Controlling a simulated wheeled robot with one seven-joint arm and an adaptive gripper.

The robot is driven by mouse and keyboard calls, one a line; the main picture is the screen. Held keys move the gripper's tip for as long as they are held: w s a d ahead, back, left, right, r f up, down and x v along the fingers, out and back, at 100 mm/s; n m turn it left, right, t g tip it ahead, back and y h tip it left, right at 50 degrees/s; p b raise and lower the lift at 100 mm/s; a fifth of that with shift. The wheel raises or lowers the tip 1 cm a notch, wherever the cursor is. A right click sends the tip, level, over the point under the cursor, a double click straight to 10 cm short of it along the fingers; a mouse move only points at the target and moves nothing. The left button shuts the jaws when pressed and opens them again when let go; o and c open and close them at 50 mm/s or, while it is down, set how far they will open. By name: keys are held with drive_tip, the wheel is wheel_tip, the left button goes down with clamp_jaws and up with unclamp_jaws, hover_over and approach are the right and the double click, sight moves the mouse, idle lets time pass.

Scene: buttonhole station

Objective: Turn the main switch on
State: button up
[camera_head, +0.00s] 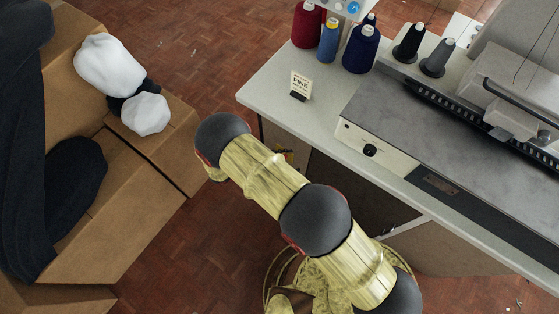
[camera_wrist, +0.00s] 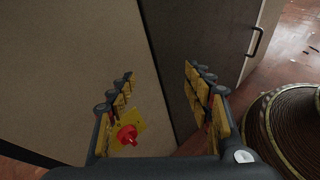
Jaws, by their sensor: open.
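The main switch (camera_wrist: 127,134), a red knob on a yellow plate, shows in the wrist view on a beige panel. It lies low in the picture, just right of my left finger. My gripper (camera_wrist: 160,73) is open and empty, its two fingers spread apart on either side. The switch appears between the fingers, close to the left one; I cannot tell whether they touch. The knob's on or off position cannot be read. In the head view my arm hides most of this area, and a small yellow patch under the table edge is too unclear to name.
The white table (camera_head: 270,88) carries thread cones (camera_head: 361,50), a small sign (camera_head: 300,84) and a machine with a black knob (camera_head: 370,150). Cardboard boxes (camera_head: 130,215) stand at left. A dark cabinet door with a handle (camera_wrist: 254,42) is at right in the wrist view.

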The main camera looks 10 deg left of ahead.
drive_tip(key=a+f+n+t+y+b, duration=0.1)
drive_tip(key=a+f+n+t+y, duration=0.3)
drive_tip(key=f, duration=0.3)
drive_tip(key=a+f+n+t+y, duration=0.1)
drive_tip(key=a+f+n+t, duration=0.35)
drive_tip(key=f, duration=0.35)
drive_tip(key=b+x, duration=0.2)
drive_tip(key=x, duration=0.5)
drive_tip(key=shift+w+d+r+n+t, duration=0.15)
drive_tip(key=shift+d+r+n+t, duration=0.2)
drive_tip(key=shift+r+t, duration=0.1)
drive_tip(key=shift+c, duration=0.9)
drive_tip(key=c, duration=1)
